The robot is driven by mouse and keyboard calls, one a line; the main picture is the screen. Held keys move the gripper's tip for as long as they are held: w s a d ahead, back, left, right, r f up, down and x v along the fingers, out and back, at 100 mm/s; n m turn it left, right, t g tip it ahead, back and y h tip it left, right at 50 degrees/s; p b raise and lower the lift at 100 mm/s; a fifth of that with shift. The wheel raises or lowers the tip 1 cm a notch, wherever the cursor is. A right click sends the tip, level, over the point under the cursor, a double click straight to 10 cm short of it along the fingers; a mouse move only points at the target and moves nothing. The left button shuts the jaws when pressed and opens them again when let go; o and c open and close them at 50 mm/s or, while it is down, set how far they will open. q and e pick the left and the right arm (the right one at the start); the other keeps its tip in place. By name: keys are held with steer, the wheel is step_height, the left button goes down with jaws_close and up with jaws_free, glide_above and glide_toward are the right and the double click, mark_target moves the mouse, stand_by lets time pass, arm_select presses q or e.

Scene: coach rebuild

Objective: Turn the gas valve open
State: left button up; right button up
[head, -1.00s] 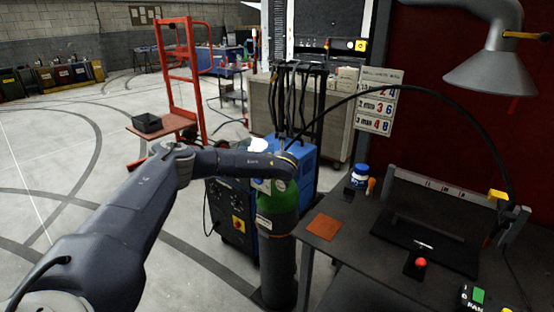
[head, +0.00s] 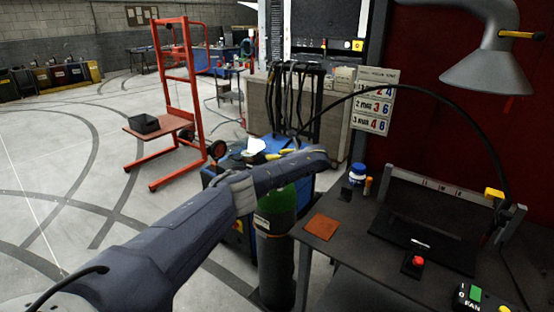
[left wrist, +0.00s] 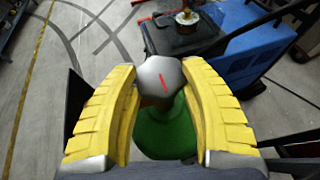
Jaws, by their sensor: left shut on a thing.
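The gas cylinder has a green shoulder (head: 278,199) and a dark grey body (head: 276,265). It stands upright on the floor at the left end of the workbench in the head view. Its valve knob (left wrist: 161,80) is silver with facets and a red line on top, and sits above the green shoulder (left wrist: 163,132) in the left wrist view. My left gripper (left wrist: 159,73) has its yellow fingers on both sides of the knob, shut on it. In the head view my arm hides the knob. My right gripper is in no view.
A blue machine (left wrist: 248,62) stands close behind the cylinder. The dark workbench (head: 335,255) to the right carries an orange pad (head: 322,227), a blue-and-white jar (head: 357,174) and a red button (head: 418,261). A red lift truck (head: 190,90) stands back left. Floor at left is clear.

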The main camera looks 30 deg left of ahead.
arm_select(q)
steer(key=shift+a+r+n+g+y, duration=0.3)
steer(key=shift+r+n+g, duration=0.05)
steer(key=shift+n+g, duration=0.15)
stand_by(0.4)
steer(key=o, duration=0.9)
steer(key=shift+a+f, duration=0.1)
steer(key=o, duration=0.4)
steer(key=shift+f, duration=0.1)
steer(key=shift+c, duration=0.2)
steer(key=shift+d, duration=0.2)
steer(key=shift+d+f, duration=0.1)
steer(key=shift+d, duration=0.45)
steer(key=v, duration=1.1)
steer(key=shift+r, duration=0.3)
steer(key=shift+a, duration=0.15)
